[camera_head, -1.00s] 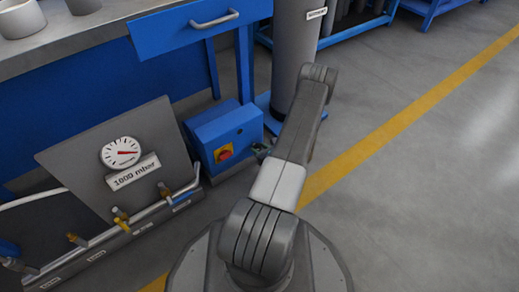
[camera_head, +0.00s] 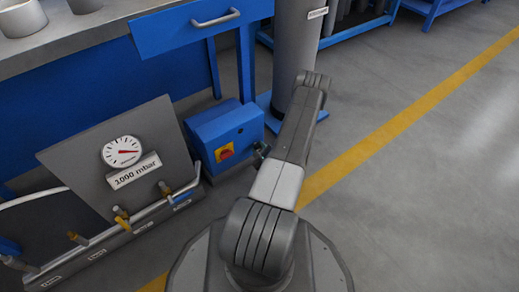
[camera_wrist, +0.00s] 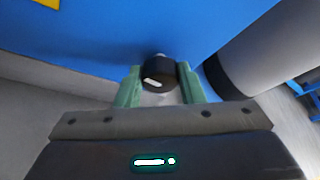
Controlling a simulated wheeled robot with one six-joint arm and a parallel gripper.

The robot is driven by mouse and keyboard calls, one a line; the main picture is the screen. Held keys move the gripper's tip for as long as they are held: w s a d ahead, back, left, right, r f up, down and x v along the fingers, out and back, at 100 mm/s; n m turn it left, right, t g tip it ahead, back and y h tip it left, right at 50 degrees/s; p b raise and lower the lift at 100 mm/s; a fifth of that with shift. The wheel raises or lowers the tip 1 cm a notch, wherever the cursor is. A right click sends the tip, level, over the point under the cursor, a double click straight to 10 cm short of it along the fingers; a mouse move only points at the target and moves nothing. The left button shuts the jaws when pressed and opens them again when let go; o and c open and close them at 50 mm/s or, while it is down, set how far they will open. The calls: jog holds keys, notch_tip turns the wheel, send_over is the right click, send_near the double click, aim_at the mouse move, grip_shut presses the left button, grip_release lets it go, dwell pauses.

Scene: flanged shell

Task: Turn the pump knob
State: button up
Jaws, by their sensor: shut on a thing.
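The pump is a blue box (camera_head: 236,128) on the floor beside the bench, with a red and yellow switch (camera_head: 225,153) on its front. In the wrist view, the pump knob (camera_wrist: 157,74) is black with a white mark and sits on a blue face. My gripper (camera_wrist: 158,67) has its two green fingers on either side of the knob, shut on it. In the head view, my arm reaches to the right side of the box, and the gripper is mostly hidden there.
A grey panel with a dial gauge (camera_head: 121,151) and a "1000 mbar" sign (camera_head: 134,171) stands left of the box. A pipe with valves runs below it. A grey column (camera_head: 297,50) rises behind my arm. The floor at right (camera_head: 440,180) is clear.

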jog(key=shift+s+f+n+t, duration=0.1)
jog(key=shift+n+t, duration=0.2)
jog(key=shift+n, duration=0.2)
jog(key=shift+h, duration=0.3)
jog(key=o, duration=1)
